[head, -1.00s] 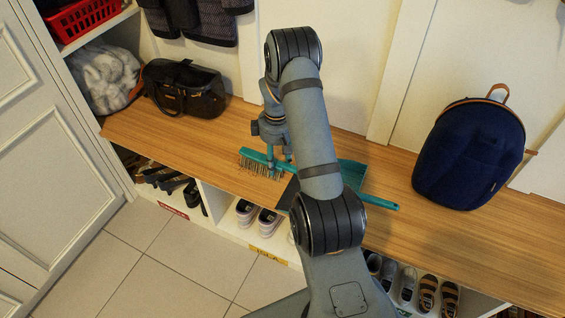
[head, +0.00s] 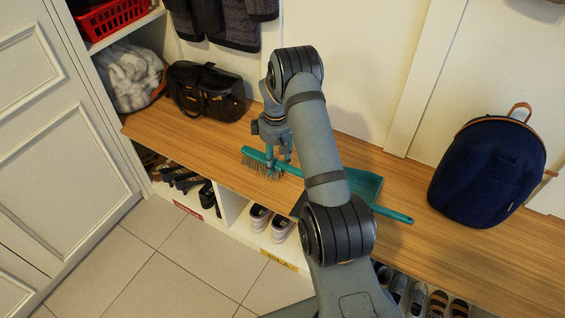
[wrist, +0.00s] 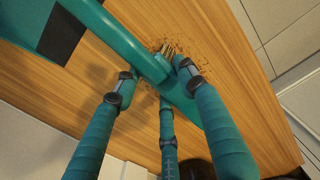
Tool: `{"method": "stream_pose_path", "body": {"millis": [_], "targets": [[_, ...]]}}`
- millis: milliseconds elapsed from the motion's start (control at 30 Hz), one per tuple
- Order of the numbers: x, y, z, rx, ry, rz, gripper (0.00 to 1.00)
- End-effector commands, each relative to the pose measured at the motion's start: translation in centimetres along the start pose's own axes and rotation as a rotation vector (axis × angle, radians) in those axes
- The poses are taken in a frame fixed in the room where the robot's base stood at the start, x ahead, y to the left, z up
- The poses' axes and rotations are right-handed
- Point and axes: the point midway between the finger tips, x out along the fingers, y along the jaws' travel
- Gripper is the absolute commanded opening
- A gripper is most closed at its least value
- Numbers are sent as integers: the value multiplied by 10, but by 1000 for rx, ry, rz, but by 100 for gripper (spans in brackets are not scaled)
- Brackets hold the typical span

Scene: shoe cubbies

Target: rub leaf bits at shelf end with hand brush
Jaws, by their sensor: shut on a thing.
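My gripper (head: 279,165) is shut on the teal hand brush (head: 258,158) above the bench's front part, left of the dustpan. Brown leaf bits (wrist: 194,43) lie scattered on the wood around the bristles, near the bench edge. Whether the bristles touch the wood is hard to tell. The leaf bits are too small to make out in the head view.
A teal dustpan (head: 367,186) lies on the wooden bench (head: 470,250), partly behind my arm. A black bag (head: 207,92) stands at the bench's left end, a navy backpack (head: 488,172) at right. Shoes (head: 270,222) fill the cubbies below. Bare wood lies between bag and brush.

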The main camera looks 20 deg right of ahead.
Motion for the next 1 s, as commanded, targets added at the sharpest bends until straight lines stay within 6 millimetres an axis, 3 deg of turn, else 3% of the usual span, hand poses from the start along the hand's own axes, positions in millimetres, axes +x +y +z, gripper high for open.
{"method": "stream_pose_path", "body": {"millis": [600,1000], "targets": [[2,-1,-37,1,0,0,19],[3,13,-39,1,1,0,19]]}}
